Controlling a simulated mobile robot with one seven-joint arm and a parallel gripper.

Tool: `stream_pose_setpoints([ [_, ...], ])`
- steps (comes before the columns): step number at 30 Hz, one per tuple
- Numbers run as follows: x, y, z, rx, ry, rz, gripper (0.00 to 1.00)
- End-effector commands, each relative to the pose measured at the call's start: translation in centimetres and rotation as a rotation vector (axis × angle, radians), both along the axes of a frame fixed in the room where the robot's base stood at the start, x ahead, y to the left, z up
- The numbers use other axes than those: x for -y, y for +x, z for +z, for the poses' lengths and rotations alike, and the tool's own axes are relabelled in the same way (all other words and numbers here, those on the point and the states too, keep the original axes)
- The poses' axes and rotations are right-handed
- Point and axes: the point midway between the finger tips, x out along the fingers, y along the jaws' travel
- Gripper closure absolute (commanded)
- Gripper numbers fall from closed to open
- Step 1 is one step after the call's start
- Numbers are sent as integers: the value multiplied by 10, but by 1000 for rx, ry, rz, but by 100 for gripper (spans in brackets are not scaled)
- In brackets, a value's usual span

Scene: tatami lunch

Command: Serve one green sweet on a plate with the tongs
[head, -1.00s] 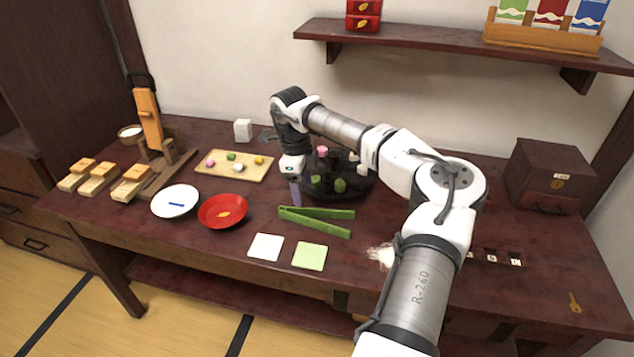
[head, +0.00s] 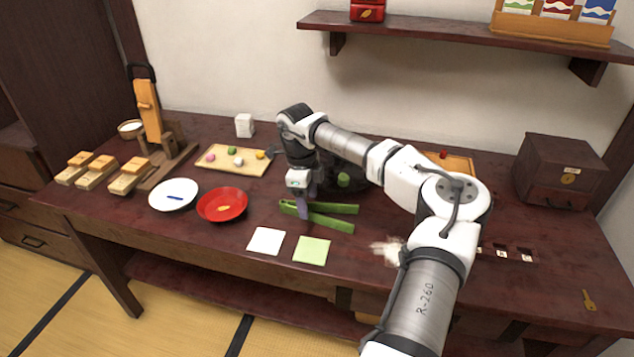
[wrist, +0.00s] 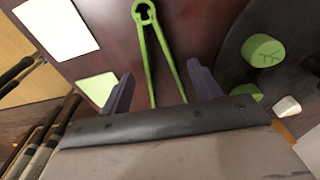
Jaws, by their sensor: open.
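Green tongs (head: 335,208) lie spread on the table; in the wrist view their hinge end (wrist: 144,12) is at the top. My gripper (head: 303,208) is open, pointing down over the tongs near their hinge. In the wrist view the tong arms run between my two fingers (wrist: 160,85), not gripped. A small green sweet (head: 204,151) sits with several others on a wooden board (head: 222,168). A white plate (head: 160,203) with a blue mark and a red plate (head: 208,214) with an orange mark stand at the left.
A dark round tray (wrist: 225,62) with green leaf-marked pieces (wrist: 263,50) is right beside my gripper, partly hidden by my arm. A white square (head: 266,241) and a pale green square (head: 311,250) lie in front. A dark box (head: 560,170) stands at the right.

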Motion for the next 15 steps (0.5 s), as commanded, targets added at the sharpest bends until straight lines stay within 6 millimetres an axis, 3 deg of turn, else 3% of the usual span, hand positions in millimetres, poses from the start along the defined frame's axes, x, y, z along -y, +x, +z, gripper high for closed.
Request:
stream_pose_setpoints([
  [1,1,0,-10,0,0,0,38],
  [6,3,-1,-24,1,-1,0,38],
  [15,3,0,-26,1,0,0,38],
])
